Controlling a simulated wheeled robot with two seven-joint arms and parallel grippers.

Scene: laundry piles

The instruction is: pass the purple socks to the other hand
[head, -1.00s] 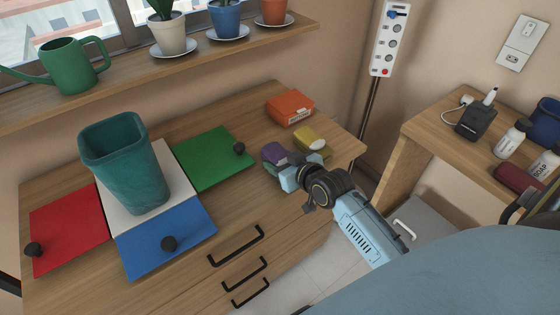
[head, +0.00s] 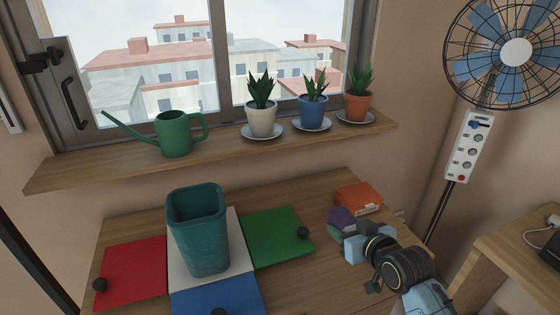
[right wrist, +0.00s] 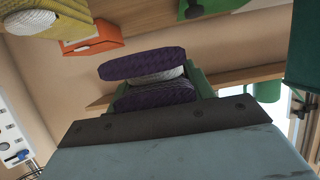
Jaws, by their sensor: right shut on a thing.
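The purple socks (head: 341,217) are a folded bundle near the back right of the dresser top. My right gripper (head: 352,238) is shut on them. In the right wrist view the purple socks (right wrist: 145,64) show as two dark purple layers with a pale layer between, right in front of the gripper. A green piece (right wrist: 203,82) shows just behind them; I cannot tell if it is a separate thing. How high the socks are above the dresser is hard to tell. My left gripper is not in view.
An orange box (head: 358,197) lies behind the socks. A yellow bundle (right wrist: 45,22) is near it. A teal bin (head: 197,235) stands on a white square among red (head: 132,272), green (head: 275,237) and blue panels. A sill with a watering can (head: 175,133) and plants runs behind.

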